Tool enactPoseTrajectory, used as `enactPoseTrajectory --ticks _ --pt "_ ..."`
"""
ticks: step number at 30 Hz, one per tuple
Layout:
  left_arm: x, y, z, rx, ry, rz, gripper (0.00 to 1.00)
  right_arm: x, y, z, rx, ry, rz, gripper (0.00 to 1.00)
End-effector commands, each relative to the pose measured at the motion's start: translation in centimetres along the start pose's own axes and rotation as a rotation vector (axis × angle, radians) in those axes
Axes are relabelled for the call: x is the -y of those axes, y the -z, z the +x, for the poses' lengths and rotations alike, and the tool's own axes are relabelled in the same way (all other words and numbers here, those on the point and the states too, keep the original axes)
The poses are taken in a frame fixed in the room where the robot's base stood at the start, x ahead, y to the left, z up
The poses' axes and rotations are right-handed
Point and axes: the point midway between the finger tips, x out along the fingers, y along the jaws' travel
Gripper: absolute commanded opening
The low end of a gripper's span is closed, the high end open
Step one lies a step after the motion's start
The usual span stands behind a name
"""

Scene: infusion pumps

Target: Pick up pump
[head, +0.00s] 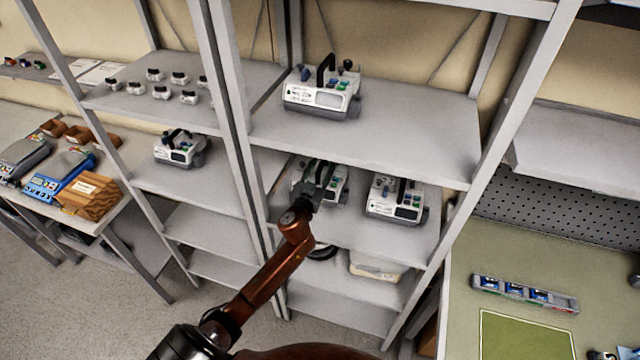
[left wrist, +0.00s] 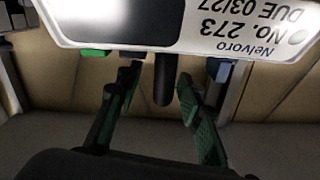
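A white and grey pump (head: 335,187) stands on the middle shelf, partly hidden behind my left gripper (head: 315,183). In the left wrist view, upside down, the pump's white face (left wrist: 150,25) fills the top, with a label reading Nelvoro No. 273. Its black handle (left wrist: 163,80) shows between the two green-padded fingers of my left gripper (left wrist: 158,88). The fingers are open, with a gap on each side of the handle. A second pump (head: 396,199) stands to the right on the same shelf. A third pump (head: 322,92) stands on the shelf above. My right gripper is not in view.
Shelf uprights (head: 235,130) flank the bay, and the upper shelf (head: 410,125) lies above my gripper. Another pump (head: 180,148) stands in the left bay. A pale item (head: 377,268) lies on the lower shelf. A bench with a green mat (head: 525,335) is at right.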

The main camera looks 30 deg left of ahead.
Motion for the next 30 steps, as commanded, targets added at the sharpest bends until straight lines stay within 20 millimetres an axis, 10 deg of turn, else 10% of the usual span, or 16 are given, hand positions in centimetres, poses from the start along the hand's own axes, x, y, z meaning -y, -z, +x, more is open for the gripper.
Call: enactPoseTrajectory --ticks 17,30 --pt "0.10 -0.06 -0.10 0.001 0.001 0.001 0.00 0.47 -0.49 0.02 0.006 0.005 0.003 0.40" --pt "0.04 -0.08 -0.11 0.001 0.000 0.001 0.00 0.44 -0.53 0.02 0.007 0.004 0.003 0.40"
